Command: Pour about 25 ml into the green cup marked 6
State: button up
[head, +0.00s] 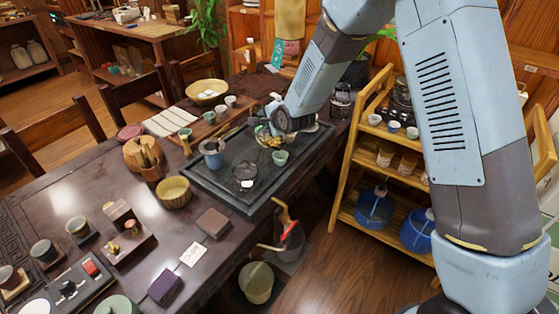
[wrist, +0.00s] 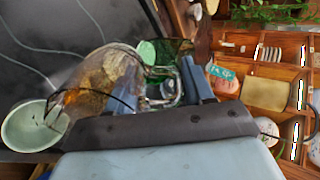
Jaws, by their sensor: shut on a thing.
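My gripper (wrist: 178,80) is shut on the handle of a clear glass pitcher (wrist: 98,85), which looks tilted and holds amber liquid. In the head view the pitcher (head: 270,141) is small and partly hidden by my wrist, over the dark tea tray. A pale green cup (wrist: 28,128) stands at the left in the wrist view, close to the pitcher. Another green shape (wrist: 147,52) shows beyond the pitcher. In the head view one green cup (head: 280,158) is on the tray near the pitcher. I cannot read the number 6 on any cup.
The dark tray (head: 222,199) also bears a blue-grey mug (head: 212,157) and a dark round item with a white top (head: 245,178). More small cups stand behind it near a yellow bowl (head: 206,90). A wooden shelf (head: 350,150) stands close at the right.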

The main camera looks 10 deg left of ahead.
jog(key=shift+s+d+r+t+y+p, duration=0.15)
jog(key=shift+d+r+t+y+p, duration=0.05)
jog(key=shift+r+t+y+p, duration=0.25)
dwell(1.2)
jog(key=shift+w+a+f+g+h, duration=0.45)
jog(key=shift+f+g+h, duration=0.2)
jog(key=shift+g, duration=0.1)
jog(key=shift+w+a+g+h, duration=0.15)
jog(key=shift+w+g+h, duration=0.05)
jog(key=shift+g+h, duration=0.3)
jog(key=shift+w+a+r, duration=0.15)
jog(key=shift+r, duration=0.05)
jog(key=shift+w+a+r+g+h+b, duration=0.2)
jog(key=shift+r+g+h, duration=0.2)
jog(key=shift+r, duration=0.2)
jog(key=shift+w+a+r+g+h+b, duration=0.15)
jog(key=shift+r+g+h, duration=0.2)
jog(key=shift+r, duration=0.2)
jog(key=shift+w+a+r+g+h, duration=0.25)
jog(key=shift+w+a+r+g, duration=0.1)
jog(key=shift+r, duration=0.2)
jog(key=shift+r, duration=0.1)
